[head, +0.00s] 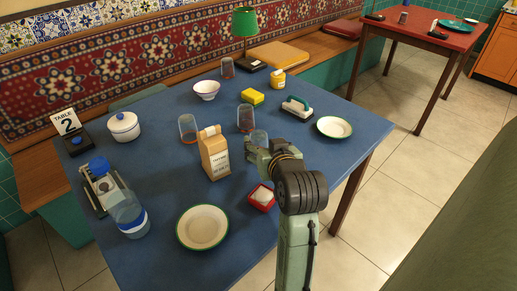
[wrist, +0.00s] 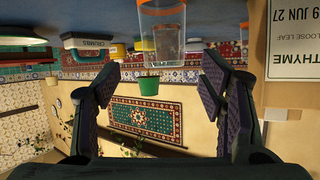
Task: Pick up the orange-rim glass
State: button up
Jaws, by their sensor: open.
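A clear glass with an orange band (wrist: 147,38) shows at the top centre of the inverted wrist view, ahead of my gripper (wrist: 168,95) and between the lines of its fingers. The gripper is open, with nothing between its fingers. Another clear glass with a reddish lower edge (head: 246,118) stands just behind. I cannot tell for sure which of these the wrist view shows.
A thyme carton (head: 215,155) stands close left of my gripper; its label shows in the wrist view (wrist: 292,45). A red dish (head: 261,203) lies in front. More glasses (head: 188,128) (head: 227,68), a sponge (head: 252,96) and a brush (head: 297,107) stand around the blue table (head: 160,185).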

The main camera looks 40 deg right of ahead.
aim_at(261, 139)
jog(key=shift+p+x, duration=0.8)
jog(key=shift+x, duration=2.3)
jog(key=shift+w+a+r, duration=0.15)
jog(key=shift+c, duration=0.3)
jog(key=c, duration=1.2)
jog(key=shift+c, duration=0.3)
jog(key=shift+r, duration=0.1)
